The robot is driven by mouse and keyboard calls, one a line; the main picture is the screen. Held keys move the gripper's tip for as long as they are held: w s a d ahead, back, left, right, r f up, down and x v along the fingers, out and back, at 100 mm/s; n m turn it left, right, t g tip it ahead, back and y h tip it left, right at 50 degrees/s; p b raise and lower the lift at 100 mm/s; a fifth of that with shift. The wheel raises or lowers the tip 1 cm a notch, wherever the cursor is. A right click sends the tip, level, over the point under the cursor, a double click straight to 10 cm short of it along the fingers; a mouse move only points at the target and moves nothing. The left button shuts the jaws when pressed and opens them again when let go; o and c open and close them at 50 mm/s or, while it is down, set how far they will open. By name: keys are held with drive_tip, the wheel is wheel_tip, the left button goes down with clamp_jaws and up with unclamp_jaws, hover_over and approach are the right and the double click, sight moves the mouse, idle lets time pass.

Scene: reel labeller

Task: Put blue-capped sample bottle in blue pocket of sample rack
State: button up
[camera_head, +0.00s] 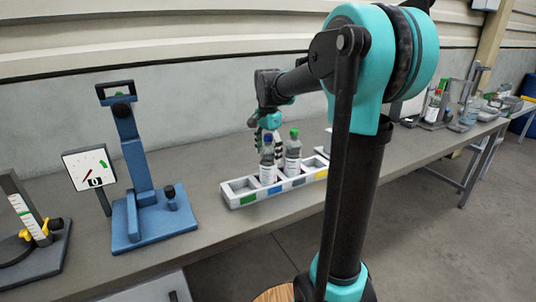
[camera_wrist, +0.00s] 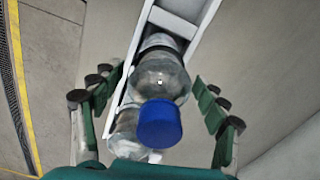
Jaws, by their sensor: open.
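The blue-capped sample bottle (camera_head: 267,161) stands upright in the white sample rack (camera_head: 232,200), seemingly in the pocket behind the blue label (camera_head: 275,190). A green-capped bottle (camera_head: 293,150) stands in the rack to its right. I see gaps between the fingers and this bottle. The second bottle (camera_wrist: 128,140) is partly hidden below the cap.
A blue stand (camera_head: 150,215) and a dial panel (camera_head: 90,167) are left of the rack. A scale device (camera_head: 30,230) is at far left. More bottles and equipment (camera_head: 435,105) stand farther right. The grey bench (camera_head: 220,170) has free room between the blue stand and rack.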

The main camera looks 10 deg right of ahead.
wheel_tip(320, 180, up, 12)
drive_tip(key=shift+f, duration=0.1)
idle(0.5)
